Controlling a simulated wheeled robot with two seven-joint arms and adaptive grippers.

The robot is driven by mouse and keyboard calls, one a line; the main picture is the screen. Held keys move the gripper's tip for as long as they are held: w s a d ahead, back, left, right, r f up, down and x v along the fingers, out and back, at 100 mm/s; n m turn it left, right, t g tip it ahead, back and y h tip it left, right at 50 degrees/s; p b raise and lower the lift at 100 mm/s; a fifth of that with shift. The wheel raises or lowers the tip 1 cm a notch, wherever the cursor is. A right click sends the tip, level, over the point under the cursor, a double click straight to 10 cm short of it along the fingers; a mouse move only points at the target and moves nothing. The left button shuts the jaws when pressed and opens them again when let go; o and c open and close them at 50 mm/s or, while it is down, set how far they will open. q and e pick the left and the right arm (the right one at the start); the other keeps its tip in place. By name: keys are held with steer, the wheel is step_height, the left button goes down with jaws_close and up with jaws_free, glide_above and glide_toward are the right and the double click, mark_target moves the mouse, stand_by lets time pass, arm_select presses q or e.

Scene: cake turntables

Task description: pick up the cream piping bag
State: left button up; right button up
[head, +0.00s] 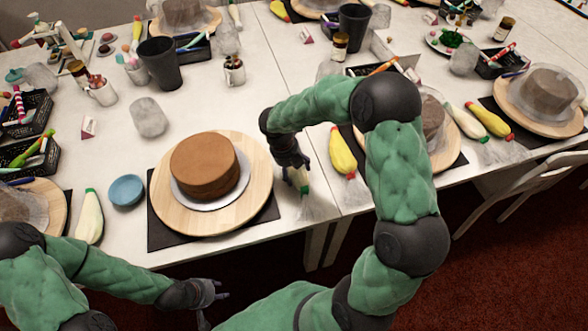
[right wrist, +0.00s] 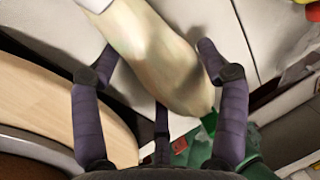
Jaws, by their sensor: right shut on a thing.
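The cream piping bag (head: 298,178) is at the right edge of the near table, beside the wooden turntable. My right gripper (head: 290,160) is shut on it from above and hides its upper part.
A brown cake (head: 205,165) stands on the round wooden turntable (head: 165,205). A blue bowl (head: 126,190) and another cream bag (head: 90,218) lie to the left. A yellow bag (head: 342,153) lies close to the right of my right gripper. Pots and cups stand behind.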

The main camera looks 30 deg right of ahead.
steer(key=p+v, duration=0.1)
steer(key=v, duration=0.2)
steer(key=shift+s+d+p, duration=0.1)
steer(key=shift+s+p, duration=0.1)
steer(key=shift+p, duration=0.1)
steer(key=s+a+r+p, duration=0.5)
steer(key=s+a+r, duration=0.3)
steer(key=a, duration=0.3)
steer(key=shift+r, duration=0.5)
steer(key=shift+o, duration=0.2)
steer(key=shift+c, duration=0.4)
